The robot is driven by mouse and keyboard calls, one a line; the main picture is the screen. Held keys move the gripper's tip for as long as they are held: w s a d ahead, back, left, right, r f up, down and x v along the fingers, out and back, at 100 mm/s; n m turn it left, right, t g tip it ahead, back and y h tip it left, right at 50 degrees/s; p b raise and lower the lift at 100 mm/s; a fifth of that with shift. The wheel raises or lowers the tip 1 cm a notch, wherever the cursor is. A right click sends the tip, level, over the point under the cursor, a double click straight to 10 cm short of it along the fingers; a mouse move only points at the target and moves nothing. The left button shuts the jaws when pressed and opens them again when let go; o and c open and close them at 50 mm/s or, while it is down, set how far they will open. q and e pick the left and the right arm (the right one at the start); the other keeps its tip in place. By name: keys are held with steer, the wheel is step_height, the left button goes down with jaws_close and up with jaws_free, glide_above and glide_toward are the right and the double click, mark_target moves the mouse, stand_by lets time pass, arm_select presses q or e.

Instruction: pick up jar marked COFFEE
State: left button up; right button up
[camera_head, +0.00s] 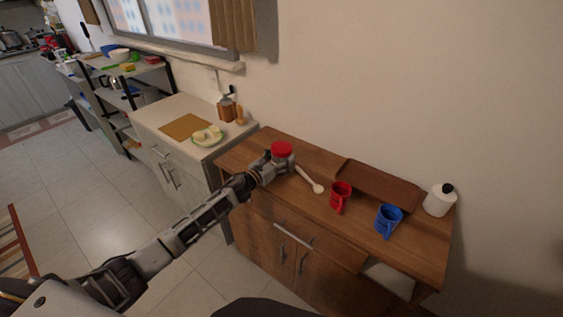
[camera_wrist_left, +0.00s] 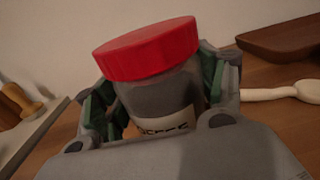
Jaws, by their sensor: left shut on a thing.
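The jar (camera_head: 281,149) has a red lid and is at the left part of the wooden cabinet top. In the left wrist view the jar (camera_wrist_left: 155,80) shows clear walls, dark contents and a pale label, partly hidden, whose visible letters look like the end of COFFEE. It is slightly tilted in that view. My left gripper (camera_head: 276,161) is around the jar, with one green-padded finger on each side, shut on it. It also shows in the left wrist view (camera_wrist_left: 157,100). The jar's bottom is hidden, so I cannot tell whether it touches the wood. My right gripper is not in view.
A wooden spoon (camera_head: 309,180) lies just right of the jar. Further right are a red mug (camera_head: 340,196), a blue mug (camera_head: 387,220), a brown tray (camera_head: 378,185) and a white pot (camera_head: 438,201). A pale counter (camera_head: 165,110) with a plate (camera_head: 207,135) adjoins at left.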

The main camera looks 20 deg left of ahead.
mark_target(281, 147)
arm_select(q)
steer(key=shift+r, duration=0.85)
step_height(281, 147, up, 7)
steer(key=shift+f+p, duration=0.15)
steer(key=shift+p, duration=0.45)
steer(key=shift+r, duration=0.9)
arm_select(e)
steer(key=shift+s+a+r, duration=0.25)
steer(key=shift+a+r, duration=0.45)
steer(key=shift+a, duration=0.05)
